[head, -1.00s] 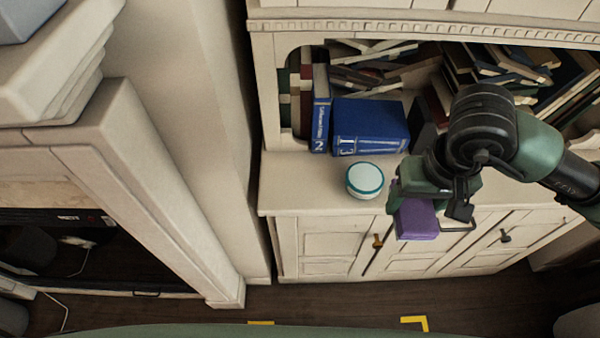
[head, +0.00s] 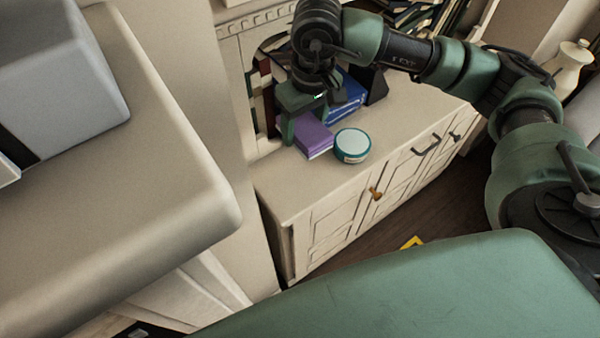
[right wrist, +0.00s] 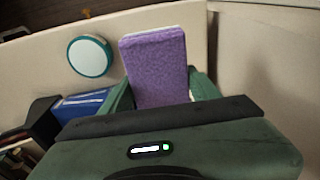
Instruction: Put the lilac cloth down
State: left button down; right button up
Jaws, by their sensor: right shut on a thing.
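The lilac cloth (head: 313,138) looks like a flat purple block with a pale underside. My right gripper (head: 306,120) is shut on it over the left part of the cabinet top (head: 290,182). In the right wrist view the cloth (right wrist: 155,62) sticks out from between the fingers of the right gripper (right wrist: 163,92). I cannot tell whether the cloth touches the cabinet top. My left gripper is not in view.
A round white tub with a teal rim (head: 352,146) stands just right of the cloth. Blue books (head: 347,98) stand behind, partly hidden by my arm. The cabinet top's front left is clear. A pale ledge with a grey box (head: 70,80) is at the left.

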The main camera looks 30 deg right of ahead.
jog(key=p, duration=0.2)
send_over(302, 178)
jog(key=f, duration=1.2)
jog(key=shift+s+f, duration=0.25)
notch_tip(302, 178, down, 4)
jog(key=shift+r+p, duration=0.25)
jog(key=shift+p, duration=0.15)
jog(key=shift+f, duration=0.2)
jog(key=shift+f+b, duration=0.2)
jog(key=shift+b, duration=0.15)
jog(key=o, duration=1.2)
jog(key=shift+r, duration=0.1)
